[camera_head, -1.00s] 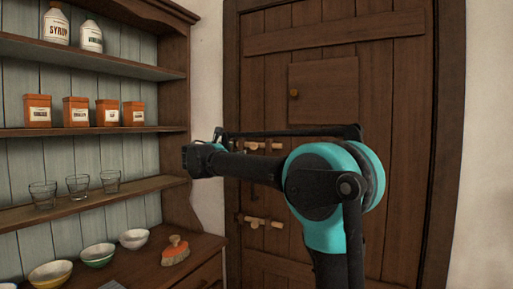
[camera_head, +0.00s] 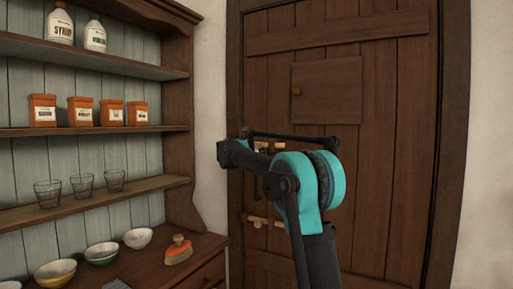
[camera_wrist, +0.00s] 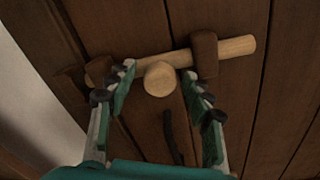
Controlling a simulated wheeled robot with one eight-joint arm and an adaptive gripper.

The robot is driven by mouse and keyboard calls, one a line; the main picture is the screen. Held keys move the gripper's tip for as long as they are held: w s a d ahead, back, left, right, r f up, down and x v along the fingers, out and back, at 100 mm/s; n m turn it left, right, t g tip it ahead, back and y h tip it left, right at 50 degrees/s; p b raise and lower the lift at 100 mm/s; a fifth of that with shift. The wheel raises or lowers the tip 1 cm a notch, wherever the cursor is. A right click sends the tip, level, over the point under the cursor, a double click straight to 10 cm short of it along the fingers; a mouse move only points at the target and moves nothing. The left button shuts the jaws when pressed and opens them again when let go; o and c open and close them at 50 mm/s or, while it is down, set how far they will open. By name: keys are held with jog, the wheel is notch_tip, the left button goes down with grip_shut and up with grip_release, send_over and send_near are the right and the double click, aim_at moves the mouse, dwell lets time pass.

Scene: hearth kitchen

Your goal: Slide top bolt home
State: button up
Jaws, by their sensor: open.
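The top bolt (camera_wrist: 235,47) is a pale round wooden bar lying across the brown plank door in the wrist view. A round pale knob (camera_wrist: 159,79) stands out from its middle. A dark wooden bracket (camera_wrist: 205,56) holds the bar right of the knob. The bar's left end is near a dark block (camera_wrist: 70,86) at the door's edge; I cannot tell if it enters it. My gripper (camera_wrist: 158,82) is open, its fingers on either side of the knob, without clear contact. In the head view, my arm partly hides the top bolt (camera_head: 279,145).
A lower bolt (camera_head: 262,222) sits on the same door (camera_head: 390,150). A small closed hatch (camera_head: 327,90) is above.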

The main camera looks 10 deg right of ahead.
jog(key=shift+w+d, duration=0.25)
jog(key=shift+w, duration=0.15)
grip_shut()
